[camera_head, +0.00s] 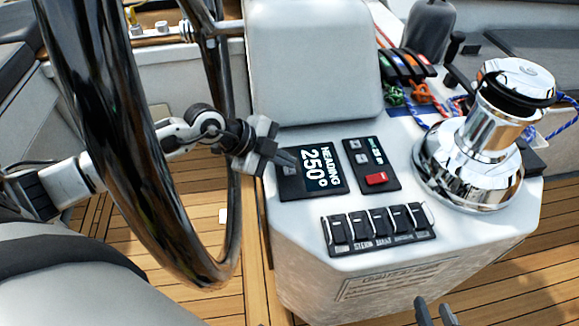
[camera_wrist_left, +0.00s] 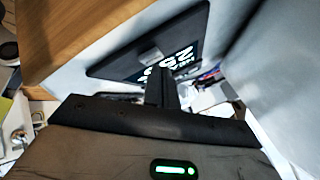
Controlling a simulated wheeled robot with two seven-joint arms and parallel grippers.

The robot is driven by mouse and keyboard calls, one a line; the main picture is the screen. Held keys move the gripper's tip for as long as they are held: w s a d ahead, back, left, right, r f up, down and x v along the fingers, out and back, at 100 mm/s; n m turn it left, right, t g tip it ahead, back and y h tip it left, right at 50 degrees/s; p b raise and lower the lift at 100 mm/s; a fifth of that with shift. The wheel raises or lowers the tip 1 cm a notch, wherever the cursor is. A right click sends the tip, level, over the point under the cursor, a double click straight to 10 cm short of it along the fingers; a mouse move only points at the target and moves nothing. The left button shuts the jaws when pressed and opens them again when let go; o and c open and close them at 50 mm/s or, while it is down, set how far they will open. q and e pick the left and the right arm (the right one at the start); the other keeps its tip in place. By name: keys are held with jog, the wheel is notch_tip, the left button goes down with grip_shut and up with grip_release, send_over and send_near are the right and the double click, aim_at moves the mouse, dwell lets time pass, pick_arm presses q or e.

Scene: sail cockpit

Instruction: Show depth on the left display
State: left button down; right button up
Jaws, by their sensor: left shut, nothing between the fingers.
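The left display (camera_head: 312,172) is a black panel on the white console, and its screen reads HEADING 250°. It also shows in the left wrist view (camera_wrist_left: 112,70), seen at a steep angle. My left gripper (camera_head: 290,161) is shut and empty, with its tips at the display's left edge, over its grey buttons (camera_head: 289,170). One grey button (camera_wrist_left: 150,57) shows just beyond the fingers in the left wrist view. I cannot tell whether the tips touch a button. My right gripper (camera_head: 436,309) shows only its two fingertips at the bottom edge, apart and empty.
A second panel (camera_head: 371,165) with a red button is right of the display. A switch row (camera_head: 378,229) lies below. A chrome winch (camera_head: 482,140) stands at right. The dark steering wheel (camera_head: 110,130) stands at left, close to my left arm.

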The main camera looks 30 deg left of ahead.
pick_arm(q)
jog(key=shift+f, duration=0.1)
jog(key=shift+f, duration=0.25)
dwell(0.3)
jog(key=shift+f, duration=0.15)
dwell(0.5)
jog(key=shift+r+p, duration=0.95)
jog(key=shift+p, duration=0.3)
